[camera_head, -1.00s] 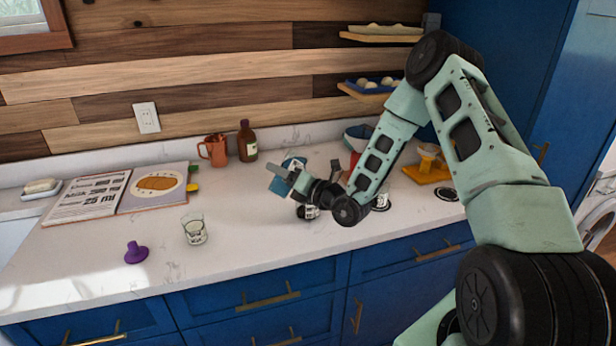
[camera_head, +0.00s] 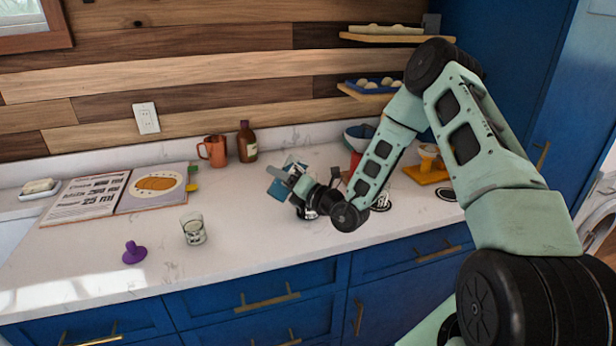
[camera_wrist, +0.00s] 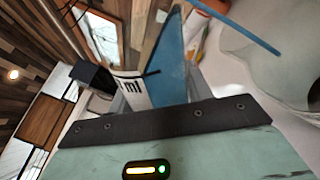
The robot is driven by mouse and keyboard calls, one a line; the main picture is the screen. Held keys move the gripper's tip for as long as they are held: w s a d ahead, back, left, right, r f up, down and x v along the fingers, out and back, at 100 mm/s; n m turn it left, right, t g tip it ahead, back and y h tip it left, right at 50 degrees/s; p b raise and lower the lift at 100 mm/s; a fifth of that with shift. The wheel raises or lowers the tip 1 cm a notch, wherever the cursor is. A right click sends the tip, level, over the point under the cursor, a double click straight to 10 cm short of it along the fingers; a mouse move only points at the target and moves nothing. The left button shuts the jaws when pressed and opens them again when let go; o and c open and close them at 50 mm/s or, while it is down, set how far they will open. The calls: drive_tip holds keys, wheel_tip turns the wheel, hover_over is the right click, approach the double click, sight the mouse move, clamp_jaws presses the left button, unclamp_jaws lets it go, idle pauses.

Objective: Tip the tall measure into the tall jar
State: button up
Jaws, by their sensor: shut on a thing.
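In the wrist view the blue measure (camera_wrist: 173,72) stands between the fingers, with a white label ending in "ml". The measure looks tilted; its mouth and contents cannot be made out. A clear glass vessel (camera_head: 194,230) stands upright on the counter, left of my gripper and apart from it. It seems to hold a little at the bottom. I cannot tell for sure whether it is the tall jar. My wrist hides part of the counter behind it.
An orange jug (camera_head: 214,151) and a brown bottle (camera_head: 247,143) stand at the back wall. An open book (camera_head: 120,190) lies at left, a purple object (camera_head: 134,253) near the front edge. The front middle counter is clear.

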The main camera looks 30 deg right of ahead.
drive_tip(key=shift+r+m+p, duration=0.35)
drive_tip(key=shift+r+m, duration=0.25)
drive_tip(key=shift+m, duration=0.3)
idle(0.5)
drive_tip(key=shift+f+m+h+b, duration=0.2)
drive_tip(key=shift+m+h+b, duration=0.15)
drive_tip(key=shift+m, duration=0.65)
idle(0.6)
drive_tip(key=shift+w+d+r+m+t+h+p, duration=0.1)
drive_tip(key=shift+d+r+m+t+h+p, duration=0.15)
drive_tip(key=shift+m+p, duration=0.4)
drive_tip(key=shift+w+d+r+m+t+p, duration=0.1)
drive_tip(key=shift+d+r+m+t+p, duration=0.1)
drive_tip(key=shift+r+m+p, duration=0.4)
idle(0.8)
drive_tip(key=shift+d+r+m+h+p, duration=0.25)
drive_tip(key=shift+m+p, duration=0.5)
drive_tip(key=shift+p, duration=0.4)
drive_tip(key=shift+d+r+m+h+p, duration=0.1)
drive_tip(key=shift+r+m+p, duration=0.25)
drive_tip(key=shift+m+p, duration=0.6)
idle(0.7)
